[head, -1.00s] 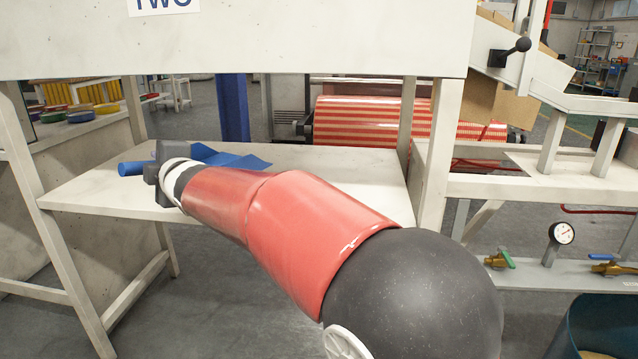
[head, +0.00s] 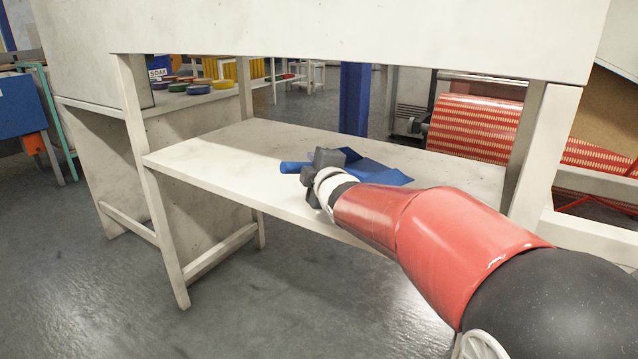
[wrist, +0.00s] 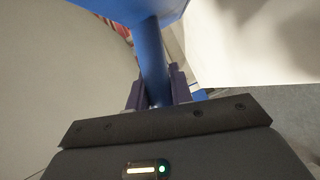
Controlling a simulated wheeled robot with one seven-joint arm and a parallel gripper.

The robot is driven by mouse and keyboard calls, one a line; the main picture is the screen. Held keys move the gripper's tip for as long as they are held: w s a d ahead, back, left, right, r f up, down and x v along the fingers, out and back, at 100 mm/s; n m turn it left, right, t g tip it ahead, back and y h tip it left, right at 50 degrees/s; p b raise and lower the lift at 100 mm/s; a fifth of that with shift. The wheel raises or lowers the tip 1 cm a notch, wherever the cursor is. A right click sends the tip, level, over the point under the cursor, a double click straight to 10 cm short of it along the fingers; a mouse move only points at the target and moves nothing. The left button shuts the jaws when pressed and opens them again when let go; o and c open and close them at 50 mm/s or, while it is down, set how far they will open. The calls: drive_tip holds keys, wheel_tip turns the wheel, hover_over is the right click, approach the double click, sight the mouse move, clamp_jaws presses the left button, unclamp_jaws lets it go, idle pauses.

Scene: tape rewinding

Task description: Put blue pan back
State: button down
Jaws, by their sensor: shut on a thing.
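The blue pan (head: 376,170) is in my gripper at the white shelf, partly hidden behind the gripper in the head view. Its round handle end (head: 294,168) sticks out to the left of the gripper. My gripper (head: 322,163) is shut on the pan's handle. In the wrist view the blue handle (wrist: 150,60) runs up from between the dark fingers (wrist: 154,92) to the blue pan body (wrist: 125,8) at the top edge. I cannot tell whether the pan touches the shelf.
The white shelf (head: 215,150) has a wide bare area left of the gripper. A white panel (head: 330,35) hangs above it. Several coloured bowls (head: 199,89) stand on a counter at the back left. A red patterned roll (head: 473,128) lies behind the shelf.

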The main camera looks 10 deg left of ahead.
drive_tip(key=shift+f, duration=1.75)
drive_tip(key=shift+f+b, duration=0.2)
drive_tip(key=shift+b, duration=0.15)
drive_tip(key=c, duration=1.2)
unclamp_jaws()
drive_tip(key=shift+c, duration=0.2)
drive_tip(key=shift+r, duration=0.1)
